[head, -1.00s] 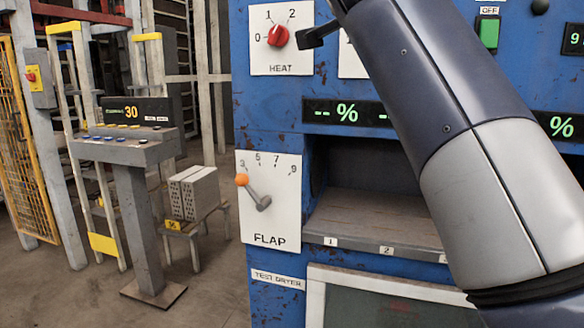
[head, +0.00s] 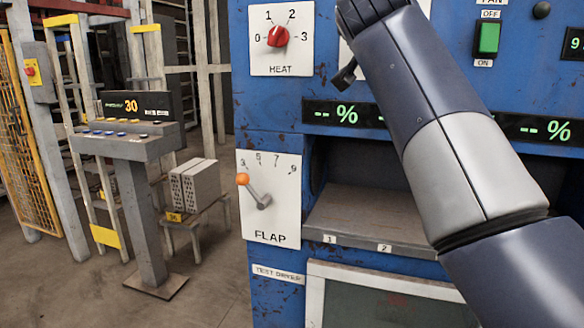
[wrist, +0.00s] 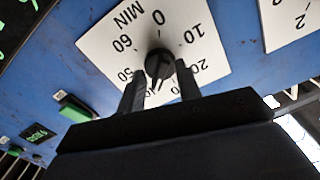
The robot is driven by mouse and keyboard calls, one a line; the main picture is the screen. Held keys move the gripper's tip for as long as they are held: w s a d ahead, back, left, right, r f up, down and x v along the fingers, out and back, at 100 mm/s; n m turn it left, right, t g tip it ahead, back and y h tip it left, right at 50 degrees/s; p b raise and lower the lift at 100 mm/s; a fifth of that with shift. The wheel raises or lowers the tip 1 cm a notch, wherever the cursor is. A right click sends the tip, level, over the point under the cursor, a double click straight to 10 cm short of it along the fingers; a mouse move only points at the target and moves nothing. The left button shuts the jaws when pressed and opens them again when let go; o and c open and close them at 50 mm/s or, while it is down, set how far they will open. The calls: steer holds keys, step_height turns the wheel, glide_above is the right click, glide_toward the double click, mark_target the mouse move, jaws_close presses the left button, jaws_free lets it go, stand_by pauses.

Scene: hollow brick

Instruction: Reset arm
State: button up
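In the head view my arm crosses the right part of the blue test dryer panel (head: 285,110). Part of my gripper (head: 345,76) shows as a dark finger below and right of the red HEAT knob (head: 278,36), apart from it.
The FLAP lever (head: 257,195) with its orange ball sits near 3. A green switch (head: 488,38) is at upper right. The open dryer slot (head: 370,218) lies below the displays.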

steer(key=n+p, duration=0.1)
steer(key=n, duration=0.3)
steer(key=shift+p, duration=0.3)
steer(key=shift+f, duration=0.15)
